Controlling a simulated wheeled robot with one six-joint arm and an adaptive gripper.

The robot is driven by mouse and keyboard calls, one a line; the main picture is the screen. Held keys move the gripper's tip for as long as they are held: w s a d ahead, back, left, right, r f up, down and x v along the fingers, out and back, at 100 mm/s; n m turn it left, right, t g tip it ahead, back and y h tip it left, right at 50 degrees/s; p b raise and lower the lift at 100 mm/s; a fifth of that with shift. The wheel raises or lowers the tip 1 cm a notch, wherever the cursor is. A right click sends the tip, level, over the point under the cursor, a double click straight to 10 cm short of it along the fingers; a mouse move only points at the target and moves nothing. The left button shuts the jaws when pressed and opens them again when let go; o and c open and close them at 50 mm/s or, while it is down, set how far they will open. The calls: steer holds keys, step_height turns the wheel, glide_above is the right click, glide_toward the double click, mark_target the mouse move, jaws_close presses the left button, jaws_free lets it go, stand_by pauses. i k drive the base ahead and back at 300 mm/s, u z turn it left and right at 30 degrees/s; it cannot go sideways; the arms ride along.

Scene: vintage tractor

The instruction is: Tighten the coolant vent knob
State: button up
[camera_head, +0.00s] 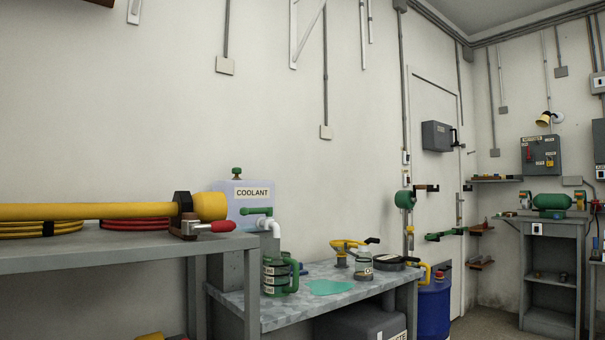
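A translucent pale blue tank labelled COOLANT (252,192) stands behind the left bench, near the wall. A small green knob (236,171) sits upright on a brownish neck on top of the tank, and this looks like the vent knob. I cannot tell from here how tight it is. A green lever (257,211) and a white bent spout (270,225) are on the tank's front right. The tank's lower left is hidden behind a yellow cylinder. My gripper is not in view.
The yellow cylinder (100,211) lies along the grey left bench (100,262), beside a red-handled clamp (214,227) and coiled hoses. A lower worktop (240,299) holds a green jug (278,275), a small jar (363,264) and a green cloth (330,287). The wall above the tank is clear.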

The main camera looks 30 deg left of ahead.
mark_target(237, 171)
steer(key=z, duration=0.15)
steer(key=i, duration=0.65)
steer(key=u, duration=0.6)
steer(key=i, duration=1)
steer(key=u, duration=0.85)
